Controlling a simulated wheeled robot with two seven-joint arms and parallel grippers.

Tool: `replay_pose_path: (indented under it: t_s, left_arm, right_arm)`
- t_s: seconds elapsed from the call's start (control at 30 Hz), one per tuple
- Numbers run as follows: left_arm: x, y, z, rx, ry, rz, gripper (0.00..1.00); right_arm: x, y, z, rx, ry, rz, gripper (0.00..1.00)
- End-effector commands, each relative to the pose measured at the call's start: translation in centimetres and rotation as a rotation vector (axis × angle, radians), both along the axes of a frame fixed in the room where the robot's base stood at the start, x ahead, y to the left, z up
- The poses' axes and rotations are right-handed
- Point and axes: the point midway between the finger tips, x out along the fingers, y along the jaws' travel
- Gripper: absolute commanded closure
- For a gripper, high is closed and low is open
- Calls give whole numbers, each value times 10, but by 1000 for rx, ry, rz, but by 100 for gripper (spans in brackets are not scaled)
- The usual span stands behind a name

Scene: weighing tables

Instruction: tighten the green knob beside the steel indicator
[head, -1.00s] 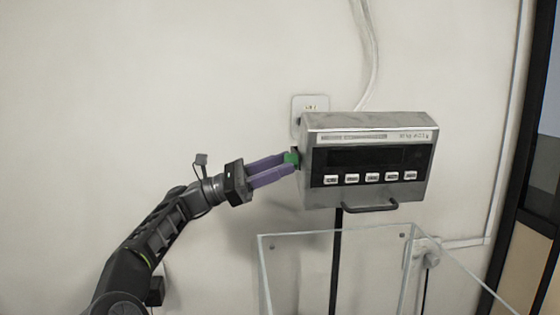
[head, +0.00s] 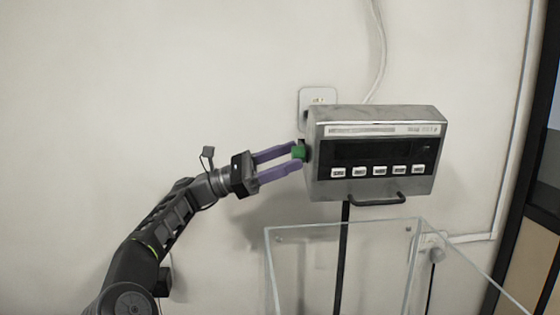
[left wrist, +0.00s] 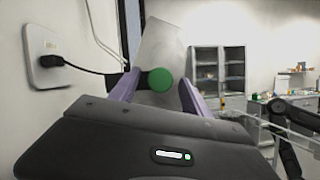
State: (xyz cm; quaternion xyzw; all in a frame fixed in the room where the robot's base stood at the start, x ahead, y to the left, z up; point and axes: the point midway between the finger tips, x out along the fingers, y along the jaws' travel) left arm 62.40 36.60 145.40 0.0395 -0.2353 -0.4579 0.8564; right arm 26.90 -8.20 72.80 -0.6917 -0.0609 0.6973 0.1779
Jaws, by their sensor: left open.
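The steel indicator (head: 375,155) stands on a dark post, with a dark display and a row of white buttons on its front. The green knob (head: 299,152) sticks out of its left side; it also shows in the left wrist view (left wrist: 160,80). My left gripper (head: 297,156) has purple fingers and reaches in from the left. Its fingers are open, their tips on either side of the knob. In the left wrist view the knob lies between the fingers, nearer the left one, with a gap to the right one. My right gripper is not seen.
A clear-walled box (head: 340,232) stands below and in front of the indicator. A wall socket (head: 318,99) with a plug and cable is close behind the knob; it also shows in the left wrist view (left wrist: 45,55). The wall left of the indicator is bare.

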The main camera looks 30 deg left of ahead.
Motion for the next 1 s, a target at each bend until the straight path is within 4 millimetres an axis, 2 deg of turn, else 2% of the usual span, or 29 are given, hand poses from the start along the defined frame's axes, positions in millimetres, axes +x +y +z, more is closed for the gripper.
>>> replay_pose_path:
  t_s: [0.17,0.37,0.7,1.0]
  left_arm:
    - [-3,7,-5,-2,0,0,45]
    - [-13,25,-13,-3,-1,4,45]
    - [-31,54,-24,-5,2,-1,45]
    - [-37,63,-28,-1,-1,2,45]
  right_arm:
    - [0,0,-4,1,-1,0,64]
    - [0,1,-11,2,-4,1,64]
    - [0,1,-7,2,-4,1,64]
    - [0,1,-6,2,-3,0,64]
